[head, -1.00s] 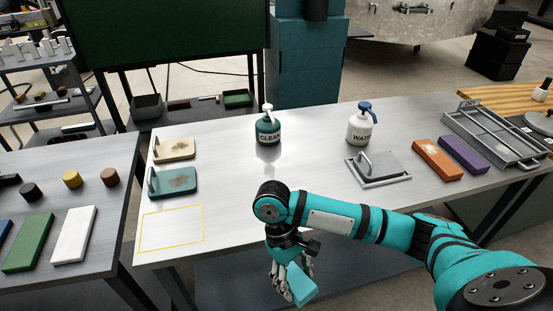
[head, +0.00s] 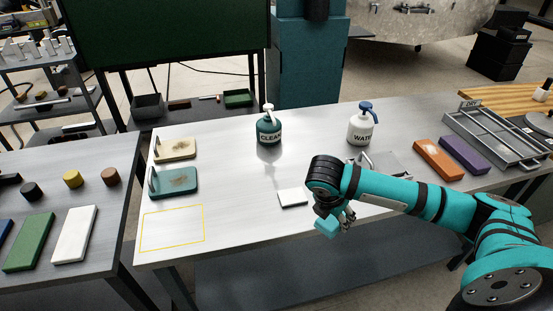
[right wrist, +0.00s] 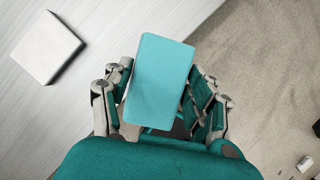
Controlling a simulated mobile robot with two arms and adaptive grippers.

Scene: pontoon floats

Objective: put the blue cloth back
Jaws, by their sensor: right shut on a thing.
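My right gripper (head: 340,220) is shut on a light blue rectangular block-like piece (head: 327,227), which appears to be the blue cloth. It is held beyond the table's front edge, apart from any surface as far as I can tell. In the right wrist view the blue cloth (right wrist: 158,82) sits between the fingers on both sides. A white piece (head: 292,197) lies flat on the table left of the gripper; it also shows in the right wrist view (right wrist: 47,48). My left gripper is not in view.
A yellow outlined rectangle (head: 172,229) on the table is empty. A green CLEAN bottle (head: 269,128) and a WATER bottle (head: 361,127) stand at the back. Orange (head: 437,159) and purple (head: 464,154) blocks lie right.

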